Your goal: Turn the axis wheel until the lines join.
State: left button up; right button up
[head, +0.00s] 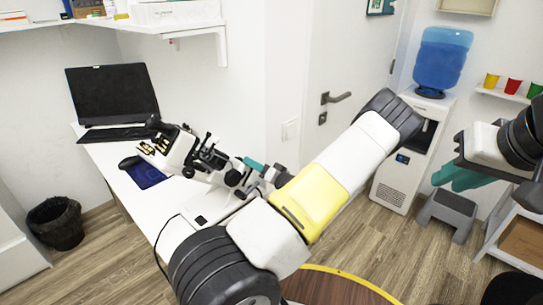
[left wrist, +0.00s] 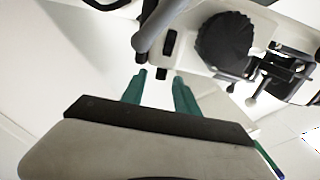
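A white and black eye instrument (head: 200,160) stands on the white table in the head view. A round black ribbed knob (left wrist: 225,40) on it shows in the left wrist view, and a dark knob (head: 233,177) shows in the head view. I cannot tell whether either is the axis wheel. My left gripper (head: 247,162) is at the instrument's right side. In the left wrist view its teal fingers (left wrist: 161,77) are apart with nothing seen gripped, below and left of the ribbed knob. My right gripper (head: 445,178) hangs far right, away from the instrument. The lines are not visible.
A laptop (head: 112,92) and a dark mouse (head: 130,162) on a blue pad (head: 147,175) share the table (head: 95,152). A water dispenser (head: 408,150) and a grey step stool (head: 447,212) stand right. A black bin (head: 57,222) stands left. A round brown table top (head: 325,288) is at the front.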

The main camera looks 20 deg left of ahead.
pick_arm(q)
grip_shut()
jog(key=shift+w+a+r, duration=0.1)
jog(key=shift+w+r, duration=0.1)
jog(key=shift+w, duration=0.05)
jog(key=shift+w+a+r, duration=0.6)
jog(key=shift+w, duration=0.25)
jog(key=shift+w+a+r, duration=0.3)
jog(key=shift+w+a, duration=0.3)
jog(key=shift+a, duration=0.1)
jog(key=shift+w+a+r, duration=0.25)
jog(key=shift+w+a, duration=0.3)
jog(key=shift+a, duration=0.15)
grip_release()
jog(key=shift+s+f, duration=0.1)
jog(key=shift+f, duration=0.15)
jog(key=shift+s, duration=0.1)
